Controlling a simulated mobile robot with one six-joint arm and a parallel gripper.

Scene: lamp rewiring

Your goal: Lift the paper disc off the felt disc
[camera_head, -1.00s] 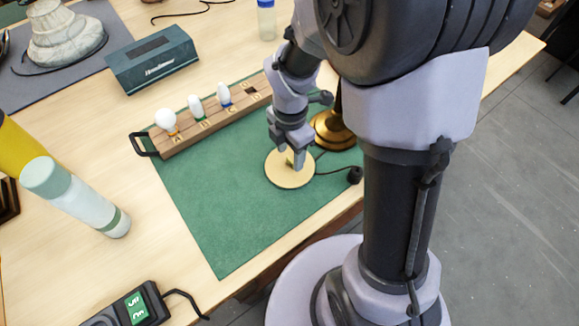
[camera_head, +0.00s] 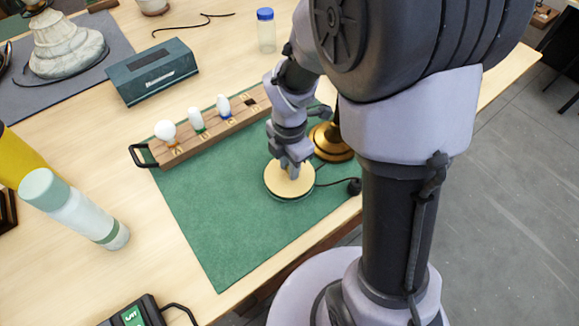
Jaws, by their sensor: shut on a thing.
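The paper disc (camera_head: 285,187) is pale tan and round, on the right part of the green mat (camera_head: 228,228). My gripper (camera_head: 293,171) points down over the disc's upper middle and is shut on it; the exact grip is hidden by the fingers. A dark rim shows below the disc's near edge, so it looks slightly raised. I cannot tell how much of that rim is felt disc and how much is shadow.
A brass lamp base (camera_head: 331,142) stands close behind the disc, with a cord and dark plug (camera_head: 354,187) to the right. A wooden rack (camera_head: 212,129) with several bulbs lies behind. The mat's front left is clear.

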